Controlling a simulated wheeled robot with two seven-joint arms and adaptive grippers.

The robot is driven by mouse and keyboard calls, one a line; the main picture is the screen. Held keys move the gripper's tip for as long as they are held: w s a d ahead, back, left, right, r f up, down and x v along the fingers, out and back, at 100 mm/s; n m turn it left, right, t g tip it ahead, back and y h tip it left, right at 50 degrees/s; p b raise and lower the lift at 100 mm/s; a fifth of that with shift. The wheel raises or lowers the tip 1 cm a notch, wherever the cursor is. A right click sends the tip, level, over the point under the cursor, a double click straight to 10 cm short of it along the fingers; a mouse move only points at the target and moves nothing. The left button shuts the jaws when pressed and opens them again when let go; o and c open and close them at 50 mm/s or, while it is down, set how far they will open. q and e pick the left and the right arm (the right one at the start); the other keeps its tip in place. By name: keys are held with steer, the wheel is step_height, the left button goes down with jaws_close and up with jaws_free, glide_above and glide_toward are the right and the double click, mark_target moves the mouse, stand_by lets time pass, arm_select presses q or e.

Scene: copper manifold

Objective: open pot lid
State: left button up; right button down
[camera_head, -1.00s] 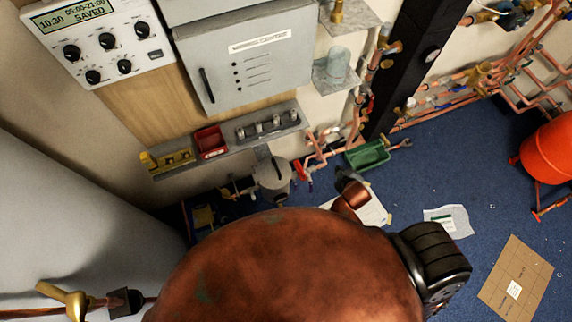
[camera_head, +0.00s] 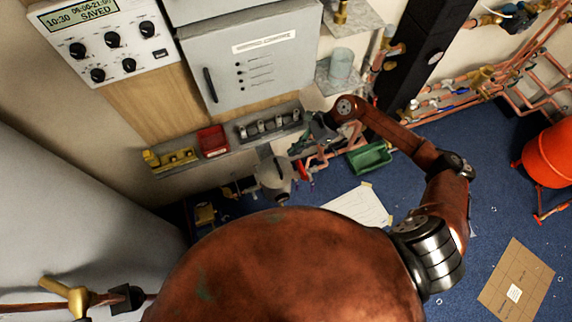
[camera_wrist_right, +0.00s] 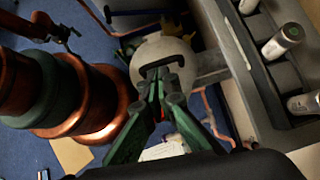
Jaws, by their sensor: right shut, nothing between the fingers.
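The pot (camera_head: 274,174) is small, pale grey and rounded, and hangs low by the wall below the shelf in the head view. In the right wrist view its round pale lid (camera_wrist_right: 150,50) faces the camera, with a dark arched handle (camera_wrist_right: 172,58) across it. My right gripper (camera_head: 295,152) is above and slightly right of the pot in the head view. Its green fingers (camera_wrist_right: 163,78) are shut with nothing between them and overlap the handle's opening in the wrist view. Whether they touch the handle or lid I cannot tell. My left gripper is not in view.
A shelf with a grey socket rack (camera_head: 268,126), red bin (camera_head: 212,141) and yellow holder (camera_head: 170,160) runs just above the pot. Copper pipes (camera_head: 325,155) and a green tray (camera_head: 369,158) are to its right. Blue floor (camera_head: 440,190) is open further right.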

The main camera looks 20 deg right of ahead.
mark_target(286, 169)
steer(key=shift+s+d+f+n+g+h, duration=0.15)
steer(key=shift+d+f+h, duration=0.15)
steer(key=shift+d, duration=0.2)
steer(key=shift+s+d+f+n+g+h, duration=0.2)
steer(key=shift+d+f, duration=0.15)
steer(key=shift+d, duration=0.15)
steer(key=x, duration=0.9)
steer(key=shift+w+a+f, duration=0.15)
steer(key=shift+a+f, duration=0.05)
steer(key=shift+r, duration=0.1)
